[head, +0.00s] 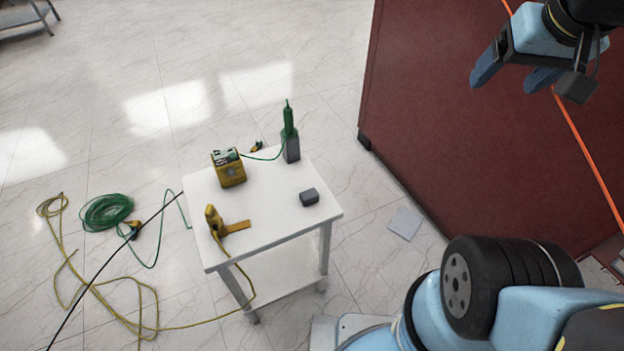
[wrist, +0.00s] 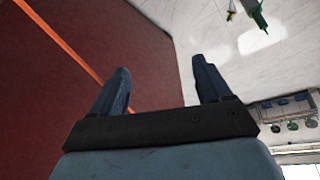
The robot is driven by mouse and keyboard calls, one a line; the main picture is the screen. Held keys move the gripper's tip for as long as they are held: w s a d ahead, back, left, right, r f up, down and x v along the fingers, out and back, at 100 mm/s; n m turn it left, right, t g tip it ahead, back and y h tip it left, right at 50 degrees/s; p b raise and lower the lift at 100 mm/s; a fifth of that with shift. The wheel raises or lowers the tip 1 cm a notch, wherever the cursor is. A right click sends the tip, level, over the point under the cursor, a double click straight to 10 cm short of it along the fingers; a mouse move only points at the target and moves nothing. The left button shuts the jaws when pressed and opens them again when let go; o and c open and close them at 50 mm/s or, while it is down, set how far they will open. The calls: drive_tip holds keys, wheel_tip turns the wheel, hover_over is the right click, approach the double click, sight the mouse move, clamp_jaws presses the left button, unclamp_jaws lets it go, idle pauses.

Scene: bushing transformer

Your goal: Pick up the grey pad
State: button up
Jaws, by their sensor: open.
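A flat, light grey square pad (head: 404,222) lies on the floor between the white table and the dark red panel in the head view. A small dark grey block (head: 309,197) lies on the right part of the white table top (head: 262,205). I cannot tell for sure which of the two is the task's pad. My gripper (head: 503,80) is open and empty at the upper right, in front of the red panel and far from both. Its two blue fingers stand apart in the wrist view (wrist: 160,65), with neither grey thing identifiable there.
The table also holds a yellow box device (head: 229,168), a yellow tool (head: 224,222) and a green rod tool on a grey block (head: 291,150). Cables and a green coil (head: 106,212) lie on the floor at left. The red panel (head: 450,120) stands at right, with an orange line across it.

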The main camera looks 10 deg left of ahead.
drive_tip(key=shift+o, duration=0.5)
drive_tip(key=shift+w+a, duration=0.1)
drive_tip(key=shift+w, duration=0.05)
drive_tip(key=w+a+f+n+g, duration=0.2)
drive_tip(key=w+a+f, duration=0.35)
drive_tip(key=w, duration=0.25)
drive_tip(key=n+g, duration=0.4)
hover_over(308, 193)
wheel_tip(308, 193, down, 26)
drive_tip(key=shift+f, duration=6.7)
drive_tip(key=shift+c, duration=0.3)
